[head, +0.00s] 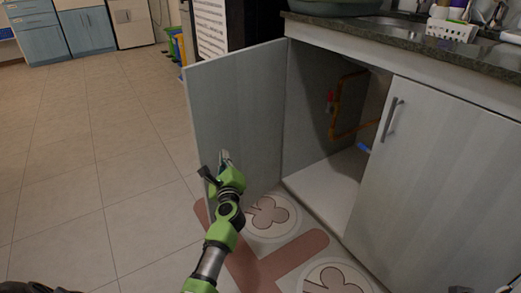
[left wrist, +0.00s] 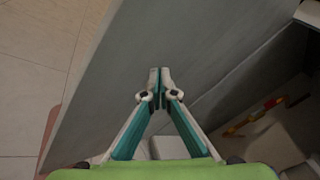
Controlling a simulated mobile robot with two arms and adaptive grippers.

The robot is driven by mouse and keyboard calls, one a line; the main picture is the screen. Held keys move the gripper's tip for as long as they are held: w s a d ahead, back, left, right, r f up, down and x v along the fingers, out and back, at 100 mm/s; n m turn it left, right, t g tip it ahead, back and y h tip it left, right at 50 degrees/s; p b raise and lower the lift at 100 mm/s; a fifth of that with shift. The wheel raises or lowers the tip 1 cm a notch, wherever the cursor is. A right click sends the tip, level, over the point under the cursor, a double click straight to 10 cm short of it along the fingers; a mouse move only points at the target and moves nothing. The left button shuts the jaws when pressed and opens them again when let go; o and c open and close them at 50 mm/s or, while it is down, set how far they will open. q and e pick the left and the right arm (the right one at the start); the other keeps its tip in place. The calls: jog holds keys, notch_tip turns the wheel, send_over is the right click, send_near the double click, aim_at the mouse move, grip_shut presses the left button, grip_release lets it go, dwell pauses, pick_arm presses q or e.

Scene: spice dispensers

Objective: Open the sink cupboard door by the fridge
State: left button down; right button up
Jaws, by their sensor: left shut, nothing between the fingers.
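The left sink cupboard door (head: 235,110) is a grey panel that stands wide open, swung out from the cabinet. It also fills much of the left wrist view (left wrist: 110,95). My left gripper (head: 225,157) is in front of the inner face of this door, near its lower part. Its fingertips meet in the left wrist view (left wrist: 159,76), with nothing between them. I cannot tell if they touch the panel. The cupboard inside (head: 325,185) is open to view. My right gripper is not in view.
The right cupboard door (head: 440,180) is closed, with a metal handle (head: 391,120). An orange pipe with a red valve (head: 330,102) shows inside. A dark tall unit (head: 262,22) stands behind the open door. A patterned mat (head: 290,250) lies below. Tiled floor (head: 90,150) at left is clear.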

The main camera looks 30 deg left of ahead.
aim_at(216, 152)
pick_arm(q)
jog(key=shift+a, duration=0.1)
jog(key=shift+w+a, duration=0.2)
jog(key=shift+a, duration=0.3)
jog(key=shift+w+a, duration=0.15)
jog(key=shift+a, duration=0.35)
jog(key=shift+w+a, duration=0.15)
jog(key=shift+a, duration=0.45)
jog(key=shift+w+a, duration=0.2)
jog(key=shift+a, duration=0.25)
jog(key=shift+s+d, duration=0.3)
jog(key=shift+s, duration=0.05)
jog(key=p+v, duration=0.1)
jog(key=v, duration=0.4)
jog(key=shift+v, duration=2.1)
